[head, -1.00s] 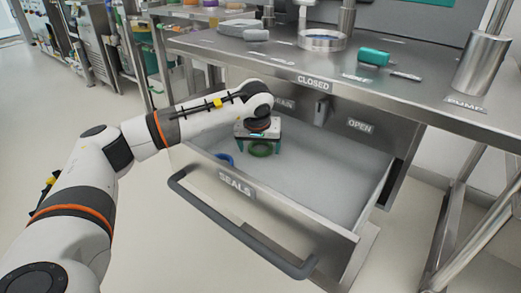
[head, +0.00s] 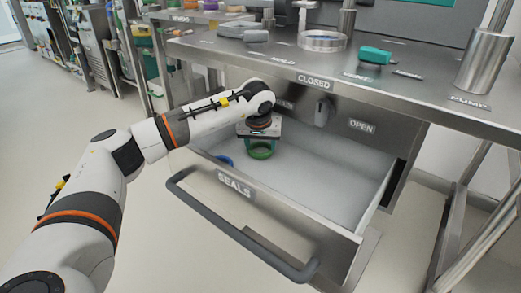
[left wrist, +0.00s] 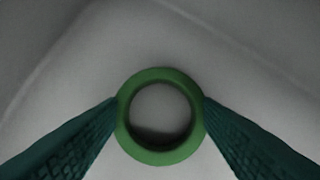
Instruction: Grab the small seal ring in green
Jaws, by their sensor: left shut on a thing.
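The green seal ring (head: 261,151) is inside the open drawer marked SEALS (head: 300,190), near its back left. My left gripper (head: 261,145) points down into the drawer and is shut on the ring. In the left wrist view the green ring (left wrist: 160,159) sits between the two teal fingers of the gripper (left wrist: 160,108), which touch its outer left and right sides. Whether the ring touches the drawer floor is hard to tell. My right gripper is not in view.
A blue ring (head: 225,160) lies in the drawer just left of the green one, partly hidden. The drawer's front handle (head: 240,235) sticks out toward me. The workbench top (head: 420,95) overhangs the drawer's back. The drawer's right part is empty.

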